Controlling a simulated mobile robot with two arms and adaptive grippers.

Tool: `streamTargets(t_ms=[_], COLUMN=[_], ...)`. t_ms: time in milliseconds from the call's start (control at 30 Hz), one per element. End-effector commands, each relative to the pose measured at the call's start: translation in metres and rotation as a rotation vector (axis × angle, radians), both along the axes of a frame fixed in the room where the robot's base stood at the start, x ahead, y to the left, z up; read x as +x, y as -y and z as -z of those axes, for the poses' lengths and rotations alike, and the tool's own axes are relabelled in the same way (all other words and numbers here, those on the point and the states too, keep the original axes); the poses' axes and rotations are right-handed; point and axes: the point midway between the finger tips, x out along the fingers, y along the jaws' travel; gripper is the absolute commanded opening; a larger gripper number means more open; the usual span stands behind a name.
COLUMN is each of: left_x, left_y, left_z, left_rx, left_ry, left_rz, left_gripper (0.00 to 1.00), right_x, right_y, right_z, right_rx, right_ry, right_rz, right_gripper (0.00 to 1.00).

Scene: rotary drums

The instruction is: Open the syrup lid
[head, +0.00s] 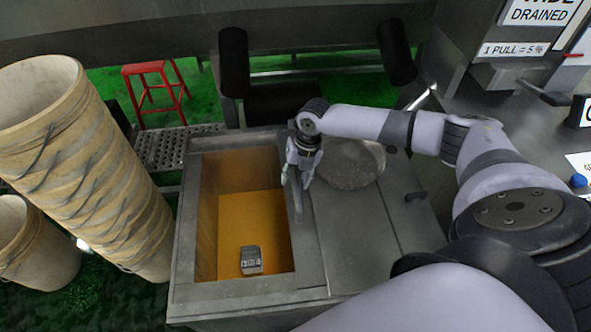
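A grey metal tank (185,240) stands in the middle, with a rectangular opening on its left side that shows amber syrup (235,225) inside. A flat grey lid panel (355,230) covers the right part of the tank top. A narrow upright bar, perhaps a handle, stands at the panel's left edge by the opening. My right gripper (297,181) points down at the right edge of the opening, beside this bar. Its two fingers look apart, with nothing seen between them. Whether it touches the panel cannot be told. My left gripper is not in view.
A small grey block (251,260) sits in the opening. A round grey metal disc (348,163) lies on the tank top, partly behind my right arm. Stacked beige buckets (85,165) stand left. A red stool (150,88) and dark rollers (234,62) are behind.

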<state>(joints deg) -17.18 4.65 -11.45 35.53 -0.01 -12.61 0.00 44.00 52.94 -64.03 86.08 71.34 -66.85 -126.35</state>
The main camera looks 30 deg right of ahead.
Motion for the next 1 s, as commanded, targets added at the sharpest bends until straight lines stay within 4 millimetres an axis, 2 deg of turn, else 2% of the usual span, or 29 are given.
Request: streamTargets(t_ms=[167, 267, 700, 833, 1000], left_x=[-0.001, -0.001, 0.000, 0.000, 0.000], left_y=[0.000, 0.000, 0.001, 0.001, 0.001], left_z=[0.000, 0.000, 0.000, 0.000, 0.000], left_rx=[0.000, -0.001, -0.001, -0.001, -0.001], left_ry=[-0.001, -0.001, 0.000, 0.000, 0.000], left_rz=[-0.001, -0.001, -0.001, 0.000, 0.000], left_gripper=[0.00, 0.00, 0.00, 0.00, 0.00], right_x=[0.000, 0.000, -0.007, -0.009, -0.010], right_y=[0.000, 0.002, 0.017, 0.020, 0.021], right_z=[-0.001, -0.009, -0.094, -0.110, -0.118], right_rx=[0.000, 0.000, 0.000, -0.001, 0.000], right_ry=[0.000, 0.003, 0.003, 0.002, 0.000], right_rz=[0.000, 0.002, 0.001, 0.001, 0.000], right_gripper=[0.38, 0.38, 0.38, 0.38, 0.38])
